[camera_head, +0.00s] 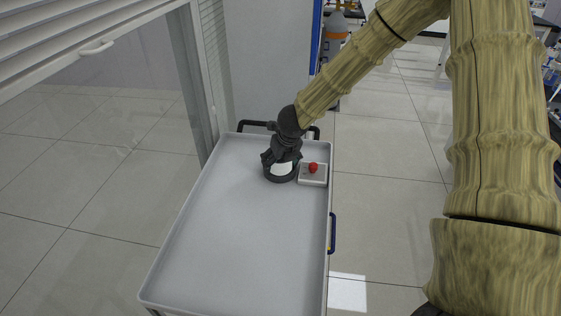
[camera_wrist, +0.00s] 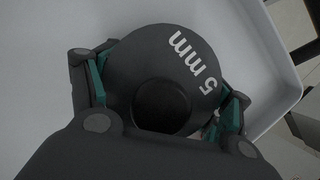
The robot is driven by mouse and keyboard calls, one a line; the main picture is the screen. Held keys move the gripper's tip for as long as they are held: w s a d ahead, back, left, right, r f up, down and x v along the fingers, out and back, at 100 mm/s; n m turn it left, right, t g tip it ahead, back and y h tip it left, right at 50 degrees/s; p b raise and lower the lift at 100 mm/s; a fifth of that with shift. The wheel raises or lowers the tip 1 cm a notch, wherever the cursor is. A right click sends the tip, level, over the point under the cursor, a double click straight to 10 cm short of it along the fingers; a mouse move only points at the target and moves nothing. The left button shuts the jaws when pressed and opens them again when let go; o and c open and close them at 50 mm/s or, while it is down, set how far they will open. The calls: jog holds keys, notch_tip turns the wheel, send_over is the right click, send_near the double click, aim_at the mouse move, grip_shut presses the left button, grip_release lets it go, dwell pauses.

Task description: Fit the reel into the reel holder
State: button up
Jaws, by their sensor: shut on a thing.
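The reel (camera_wrist: 150,58) is a dark grey disc marked "5 mm" with a dark round hub or hole, seen from above in the wrist view. In the head view the reel (camera_head: 281,179) shows as a dark lower flange with a white band above it, low over or on the grey tray at its far end. My gripper (camera_wrist: 167,98) is shut on the reel, its teal-padded fingers at opposite sides. In the head view my gripper (camera_head: 281,160) points down and covers the reel's top. I cannot make out a reel holder for certain.
A small light box with a red knob (camera_head: 313,168) stands just right of the reel. The cart tray (camera_head: 245,245) has a raised rim and is bare toward the near side. A dark handle (camera_head: 332,233) sits on its right side. A framed glass panel (camera_head: 110,130) stands at left.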

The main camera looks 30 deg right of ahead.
jog(key=shift+s+f, duration=0.3)
jog(key=shift+f, duration=0.2)
jog(key=o, duration=1)
jog(key=shift+f, duration=0.15)
jog(key=shift+o, duration=0.8)
jog(key=shift+w+f, duration=0.15)
jog(key=shift+w+r, duration=0.1)
jog(key=shift+r, duration=0.15)
jog(key=shift+r+p, duration=0.5)
jog(key=shift+r, duration=0.25)
jog(key=v, duration=1.2)
jog(key=shift+p, duration=0.35)
jog(key=shift+f, duration=0.1)
